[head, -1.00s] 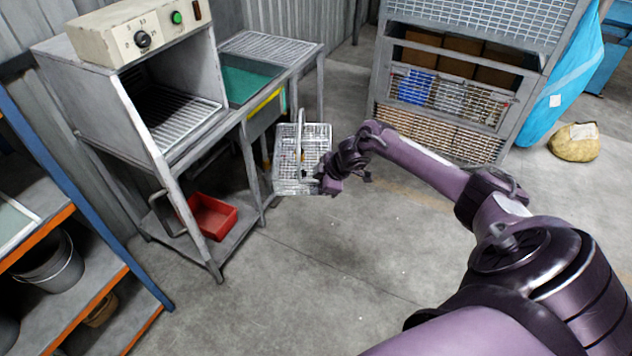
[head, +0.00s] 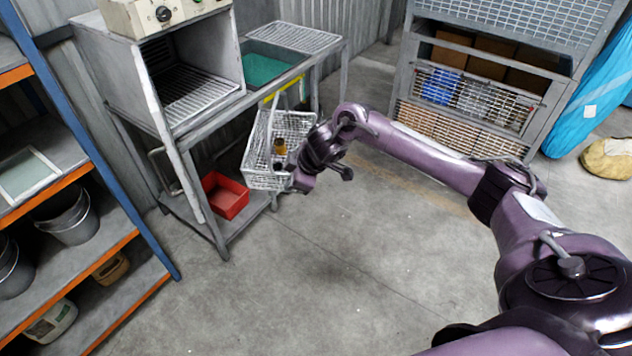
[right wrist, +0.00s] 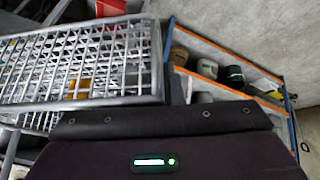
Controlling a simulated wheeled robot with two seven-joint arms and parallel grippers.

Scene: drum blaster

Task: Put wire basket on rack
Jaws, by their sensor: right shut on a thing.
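The wire basket (head: 268,178) hangs in the air in front of the blasting cabinet's bench, a little tilted, with a small amber-brown object (head: 280,147) inside. My right gripper (head: 296,180) is shut on the basket at its right side; the fingers are mostly hidden. The basket's mesh wall (right wrist: 85,70) fills the upper left of the right wrist view. A slatted rack (head: 190,95) lies inside the open cabinet, to the left of and above the basket. Another wire grate (head: 292,37) tops the far end of the bench. My left gripper is not in view.
A red bin (head: 226,195) sits on the bench's lower shelf. The blue and orange shelving (head: 112,195) with buckets stands at the left. A mesh cage (head: 465,100) stands at the back right. The floor (head: 330,260) in front is clear.

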